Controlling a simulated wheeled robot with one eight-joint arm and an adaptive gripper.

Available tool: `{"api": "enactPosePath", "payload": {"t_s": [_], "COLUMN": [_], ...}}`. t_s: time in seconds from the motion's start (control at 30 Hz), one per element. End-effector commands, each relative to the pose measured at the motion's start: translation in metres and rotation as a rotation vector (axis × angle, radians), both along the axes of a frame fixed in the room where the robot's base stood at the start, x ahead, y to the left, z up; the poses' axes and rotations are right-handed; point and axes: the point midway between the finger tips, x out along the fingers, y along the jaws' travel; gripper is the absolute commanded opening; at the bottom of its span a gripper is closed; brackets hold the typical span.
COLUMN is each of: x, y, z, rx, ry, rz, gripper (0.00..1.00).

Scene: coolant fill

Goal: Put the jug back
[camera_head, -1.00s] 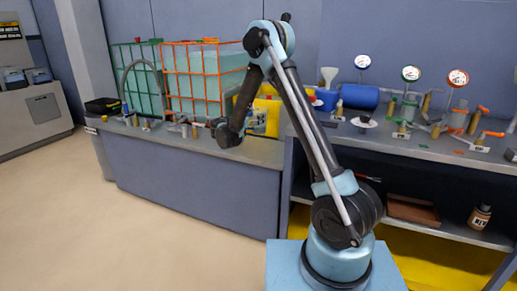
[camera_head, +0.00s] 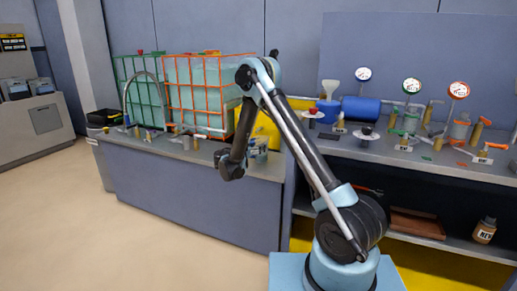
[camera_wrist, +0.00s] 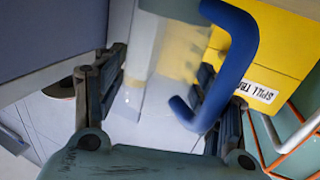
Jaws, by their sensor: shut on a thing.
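The jug (camera_wrist: 150,40) is a pale, see-through body with a thick blue handle (camera_wrist: 240,45), seen close up in the wrist view. My gripper (camera_wrist: 160,100) is shut on it, with one dark finger at its left and the other at its right near the handle's lower end. The wrist view does not show clearly how the fingertips touch it. In the head view my arm reaches left over the front of the left counter (camera_head: 205,155). My wrist hides much of the jug there, and its base contact cannot be told.
A yellow spill bin (camera_wrist: 285,40) stands close by. Taps and pipes line that counter. The right bench (camera_head: 400,155) holds gauges, valves and a blue drum (camera_head: 360,108). The floor (camera_head: 150,230) in front is clear.

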Motion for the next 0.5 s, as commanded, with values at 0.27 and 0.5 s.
{"api": "enactPosePath", "payload": {"t_s": [0.27, 0.5], "x": [-0.0002, -0.0001], "y": [-0.0002, -0.0004], "z": [-0.0032, -0.0048], "rx": [-0.001, 0.000], "ry": [-0.001, 0.000], "rz": [0.000, 0.000], "gripper": [0.25, 0.85]}}
